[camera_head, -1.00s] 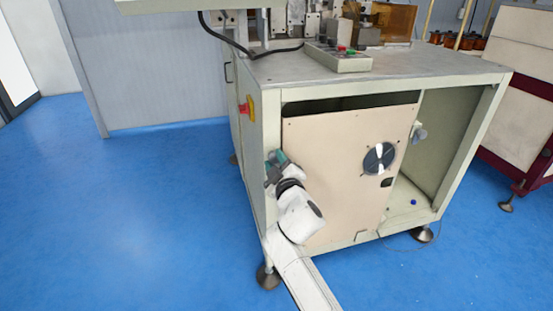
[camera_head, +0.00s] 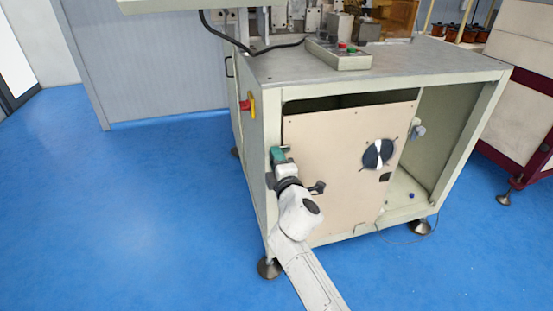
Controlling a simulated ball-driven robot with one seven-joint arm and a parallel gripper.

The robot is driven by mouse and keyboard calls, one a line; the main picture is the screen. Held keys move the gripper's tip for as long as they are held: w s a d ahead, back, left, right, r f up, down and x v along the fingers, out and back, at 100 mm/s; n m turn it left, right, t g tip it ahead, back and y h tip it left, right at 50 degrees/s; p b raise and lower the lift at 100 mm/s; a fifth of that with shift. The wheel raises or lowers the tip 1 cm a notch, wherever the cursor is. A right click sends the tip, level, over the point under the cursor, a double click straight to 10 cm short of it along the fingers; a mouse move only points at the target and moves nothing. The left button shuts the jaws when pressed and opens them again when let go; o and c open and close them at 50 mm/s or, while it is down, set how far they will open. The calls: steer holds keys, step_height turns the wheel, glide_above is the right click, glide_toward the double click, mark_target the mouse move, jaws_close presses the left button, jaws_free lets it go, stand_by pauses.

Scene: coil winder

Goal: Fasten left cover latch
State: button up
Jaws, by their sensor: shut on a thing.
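The beige cover panel (camera_head: 335,135) stands in the front opening of the winder cabinet (camera_head: 450,75), with a round dark fan opening (camera_head: 377,154) in it. My gripper (camera_head: 277,156), with teal finger parts, is at the cover's upper left edge, beside the left cabinet post. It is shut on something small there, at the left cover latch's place. The latch itself is hidden behind the fingers. A grey latch (camera_head: 417,131) shows at the cover's right edge.
A dark gap runs above the cover, and the cabinet is open to its right. A red and yellow switch (camera_head: 248,104) sits on the left side wall. A control box (camera_head: 340,55) is on top. Blue floor (camera_head: 150,210) is clear at left.

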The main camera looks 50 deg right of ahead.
stand_by(0.3)
steer(key=shift+a, duration=0.1)
steer(key=o, duration=1)
steer(key=v, duration=1)
steer(key=shift+s+a, duration=0.15)
steer(key=shift+s, duration=0.2)
